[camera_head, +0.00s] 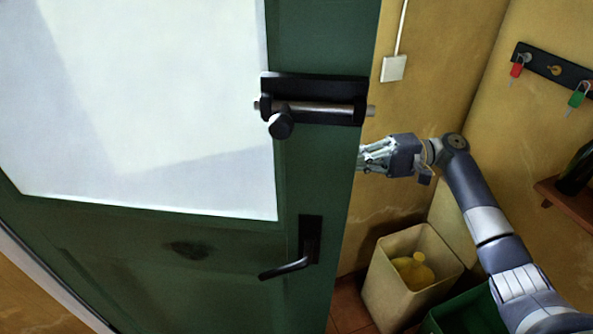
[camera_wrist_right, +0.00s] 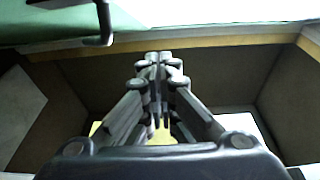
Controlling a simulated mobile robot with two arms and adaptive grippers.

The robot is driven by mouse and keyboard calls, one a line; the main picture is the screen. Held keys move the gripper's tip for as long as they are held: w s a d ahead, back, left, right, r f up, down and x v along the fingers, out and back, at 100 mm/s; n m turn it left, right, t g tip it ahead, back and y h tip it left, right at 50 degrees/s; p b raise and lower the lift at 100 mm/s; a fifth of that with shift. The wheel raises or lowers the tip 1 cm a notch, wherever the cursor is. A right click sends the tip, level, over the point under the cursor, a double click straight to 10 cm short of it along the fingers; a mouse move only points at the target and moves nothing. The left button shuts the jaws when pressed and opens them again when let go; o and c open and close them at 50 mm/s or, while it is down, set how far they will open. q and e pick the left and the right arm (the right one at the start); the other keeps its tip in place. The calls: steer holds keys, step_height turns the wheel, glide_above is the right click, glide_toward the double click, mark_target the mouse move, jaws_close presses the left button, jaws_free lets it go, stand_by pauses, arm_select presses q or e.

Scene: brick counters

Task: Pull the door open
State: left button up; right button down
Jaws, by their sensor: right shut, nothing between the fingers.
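The green door (camera_head: 200,265) with a large pale glass pane (camera_head: 150,95) fills the left and middle of the head view. It carries a black bolt (camera_head: 315,105) and, below it, a dark lever handle (camera_head: 290,268). My right gripper (camera_head: 364,158) is at the door's right edge, below the bolt's height and above the handle. Its fingertips meet or pass behind that edge; which one I cannot tell. In the right wrist view the fingers (camera_wrist_right: 158,85) are together and empty, with a green strip of door (camera_wrist_right: 60,22) at upper left. My left gripper is not in view.
A beige bin (camera_head: 400,305) with yellow items (camera_head: 413,270) stands on the floor right of the door, beside a green container (camera_head: 470,315). A key rack (camera_head: 553,68) and a wooden shelf (camera_head: 570,205) are on the right wall. A white switch (camera_head: 393,68) is on the back wall.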

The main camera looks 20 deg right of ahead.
steer(key=s+a+r+p, duration=0.1)
steer(key=s+a+p, duration=0.1)
steer(key=a+p, duration=0.4)
steer(key=a, duration=0.5)
steer(key=shift+s+a+p, duration=0.25)
steer(key=shift+p, duration=0.15)
